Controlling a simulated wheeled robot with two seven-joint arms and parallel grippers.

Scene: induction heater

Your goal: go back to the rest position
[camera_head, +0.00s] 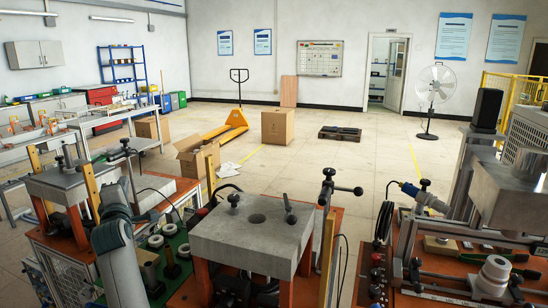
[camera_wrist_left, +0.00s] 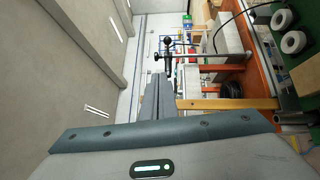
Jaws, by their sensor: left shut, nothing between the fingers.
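My left arm comes in from the lower left of the head view. My left gripper (camera_head: 150,216) is beside the green tray area, between the left machine and the middle machine. In the left wrist view its grey fingers (camera_wrist_left: 159,80) are together, with nothing held between them. The middle machine has a grey block top (camera_head: 225,237) on orange legs. The left machine has a similar grey plate (camera_head: 68,182). My right gripper does not show in either view.
Several white rings (camera_head: 156,241) lie on the green surface near my left arm. The right machine (camera_head: 515,205) has a grey block and a white cylinder (camera_head: 494,272). Cardboard boxes (camera_head: 277,126), a yellow pallet jack (camera_head: 228,125) and a fan (camera_head: 435,88) stand farther back on open floor.

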